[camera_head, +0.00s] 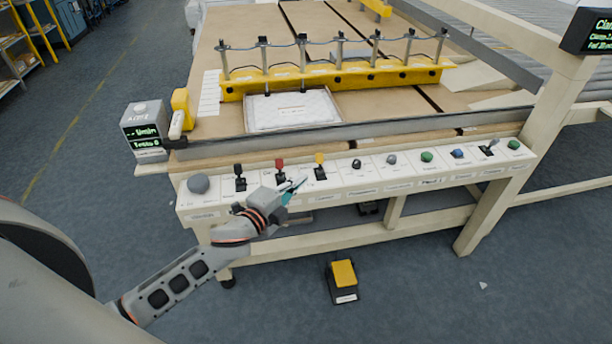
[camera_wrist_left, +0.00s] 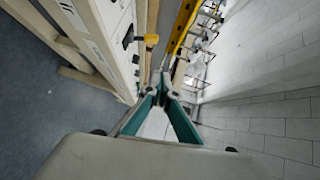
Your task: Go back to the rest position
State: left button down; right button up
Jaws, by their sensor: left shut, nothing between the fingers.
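My left gripper (camera_head: 293,188) is in front of the control panel (camera_head: 350,183) of the machine in the head view. Its teal fingers are shut with nothing between them, near the red-topped lever (camera_head: 280,168) and the yellow-topped lever (camera_head: 319,162). Whether it touches the panel I cannot tell. The closed left gripper also shows in the left wrist view (camera_wrist_left: 162,90), with a yellow knob (camera_wrist_left: 151,40) beyond and left of it. My left arm reaches in from the lower left. My right gripper is not in view.
The panel carries several knobs and buttons, including a grey knob (camera_head: 198,184). Behind it, a yellow clamp bar (camera_head: 335,78) and a white pad (camera_head: 291,110) lie on the table. A display box (camera_head: 146,133) stands left. A yellow pedal (camera_head: 343,274) is on the otherwise mostly clear floor.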

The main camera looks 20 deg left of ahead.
pick_arm(q)
jog(key=shift+s, duration=0.1)
dwell(0.4)
jog(key=s+d+f+n+g, duration=0.2)
jog(key=s+f+n, duration=0.5)
jog(key=s+f, duration=0.3)
jog(key=s+d+f+n+g, duration=0.3)
jog(key=s+f+n, duration=0.5)
jog(key=s, duration=0.7)
notch_tip(320, 180, down, 3)
jog(key=shift+s+r+g+y, duration=0.1)
jog(key=shift+s+g+y, duration=0.05)
jog(key=shift+g+y, duration=0.2)
